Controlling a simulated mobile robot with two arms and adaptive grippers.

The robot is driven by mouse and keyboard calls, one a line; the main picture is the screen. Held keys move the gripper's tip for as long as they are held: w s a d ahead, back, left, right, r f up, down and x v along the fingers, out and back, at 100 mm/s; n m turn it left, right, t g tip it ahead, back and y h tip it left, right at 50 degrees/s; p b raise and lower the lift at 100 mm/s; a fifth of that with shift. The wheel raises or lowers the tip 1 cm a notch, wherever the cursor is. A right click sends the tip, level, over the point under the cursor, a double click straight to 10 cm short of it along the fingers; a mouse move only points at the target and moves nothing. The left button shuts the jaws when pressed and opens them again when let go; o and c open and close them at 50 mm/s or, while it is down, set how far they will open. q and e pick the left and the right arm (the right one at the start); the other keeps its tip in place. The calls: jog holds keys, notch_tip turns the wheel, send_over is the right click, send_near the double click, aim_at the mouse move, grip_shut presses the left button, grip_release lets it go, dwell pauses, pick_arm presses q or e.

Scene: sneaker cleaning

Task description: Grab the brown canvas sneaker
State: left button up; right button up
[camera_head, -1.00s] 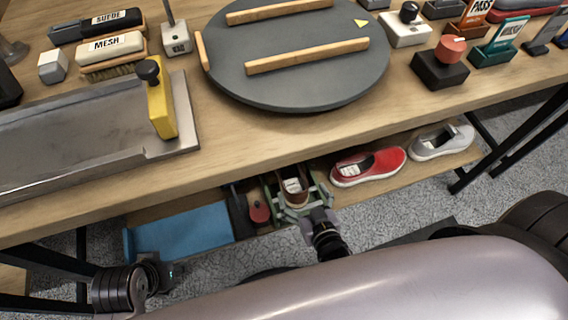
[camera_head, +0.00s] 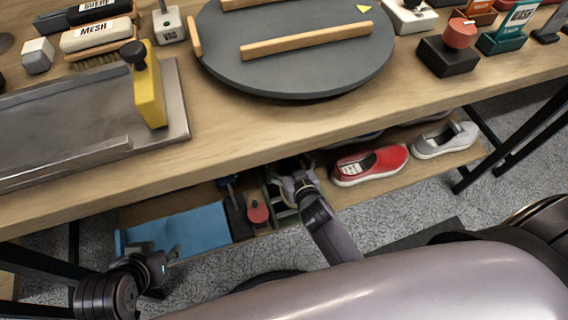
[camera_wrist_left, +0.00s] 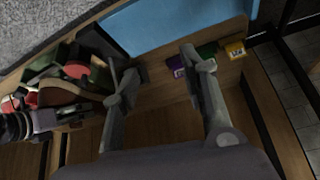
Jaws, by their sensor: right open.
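The brown canvas sneaker is hidden in the head view behind my right gripper and the table edge. A brown curved shape, likely the sneaker (camera_wrist_left: 62,92), shows at the left of the left wrist view, beside my right arm. My right gripper (camera_head: 290,178) is open, reaching in at the lower shelf under the table; whether it touches the sneaker cannot be seen. My left gripper (camera_head: 165,262) is at the lower left, by the front of a blue tray. In the left wrist view its two fingers (camera_wrist_left: 155,65) are spread with nothing between them.
A red sneaker (camera_head: 370,165) and a grey sneaker (camera_head: 445,139) stand right of my right gripper on the lower shelf. The blue tray (camera_head: 180,232) and a red-topped item (camera_head: 258,212) lie to its left. The tabletop edge (camera_head: 220,160) overhangs the shelf.

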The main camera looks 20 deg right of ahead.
jog(key=shift+w+f, duration=0.15)
jog(key=shift+w, duration=0.25)
pick_arm(q)
jog(key=shift+w+d+r+t, duration=0.15)
jog(key=shift+w+t, duration=0.05)
jog(key=shift+w, duration=0.15)
jog(key=shift+w+d+r+t, duration=0.1)
jog(key=shift+w+t, duration=0.1)
jog(key=shift+w, duration=0.15)
pick_arm(e)
jog(key=c, duration=1.6)
pick_arm(q)
jog(key=shift+s, duration=0.1)
